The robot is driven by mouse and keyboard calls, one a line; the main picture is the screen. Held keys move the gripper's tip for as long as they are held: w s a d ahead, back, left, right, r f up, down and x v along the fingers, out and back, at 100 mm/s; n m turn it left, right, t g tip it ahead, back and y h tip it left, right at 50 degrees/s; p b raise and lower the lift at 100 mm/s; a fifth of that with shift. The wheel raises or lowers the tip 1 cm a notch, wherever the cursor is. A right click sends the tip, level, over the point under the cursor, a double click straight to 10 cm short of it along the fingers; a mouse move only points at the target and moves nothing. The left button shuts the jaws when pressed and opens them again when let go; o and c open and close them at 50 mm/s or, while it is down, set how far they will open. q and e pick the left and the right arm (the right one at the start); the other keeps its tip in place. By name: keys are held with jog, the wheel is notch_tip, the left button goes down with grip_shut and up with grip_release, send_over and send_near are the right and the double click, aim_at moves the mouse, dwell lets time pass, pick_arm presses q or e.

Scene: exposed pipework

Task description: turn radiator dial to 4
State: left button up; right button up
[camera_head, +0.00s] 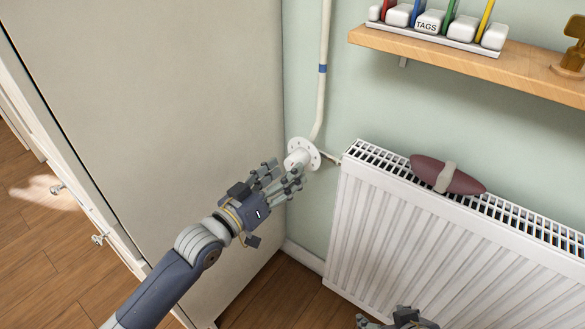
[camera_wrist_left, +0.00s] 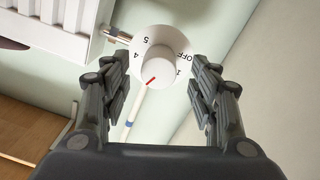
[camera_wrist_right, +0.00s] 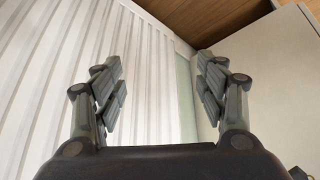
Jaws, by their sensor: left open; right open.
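The white round radiator dial (camera_head: 297,158) sits on a pale disc at the pipe, left of the radiator (camera_head: 420,230). In the left wrist view the dial (camera_wrist_left: 160,68) shows a red pointer mark toward the picture's lower left. The figures 4, 5, OFF and 1 show around it; 4 is at its left. The figures along its lower side cannot be read. My left gripper (camera_head: 280,174) is open in front of the dial, its fingers on either side of the knob in the wrist view. Contact cannot be told. My right gripper (camera_wrist_right: 160,80) is open and empty, low by the radiator's front.
A tall beige panel (camera_head: 160,90) stands close left of the dial. A vertical pipe (camera_head: 323,90) with a blue band rises above it. A maroon object (camera_head: 446,175) lies on the radiator top. A wooden shelf (camera_head: 500,75) with a labelled rack is above.

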aim_at(290, 168)
pick_arm(q)
jog(key=shift+b+x, duration=0.3)
jog(key=shift+x, duration=1.55)
pick_arm(e)
jog(key=w, duration=0.1)
jog(key=w+a+r+t, duration=0.1)
jog(key=w+r+t, duration=0.1)
jog(key=w, duration=0.1)
jog(key=shift+a+y, duration=0.2)
jog(key=shift+y, duration=0.2)
pick_arm(q)
jog(key=shift+c, duration=0.2)
jog(key=c, duration=1)
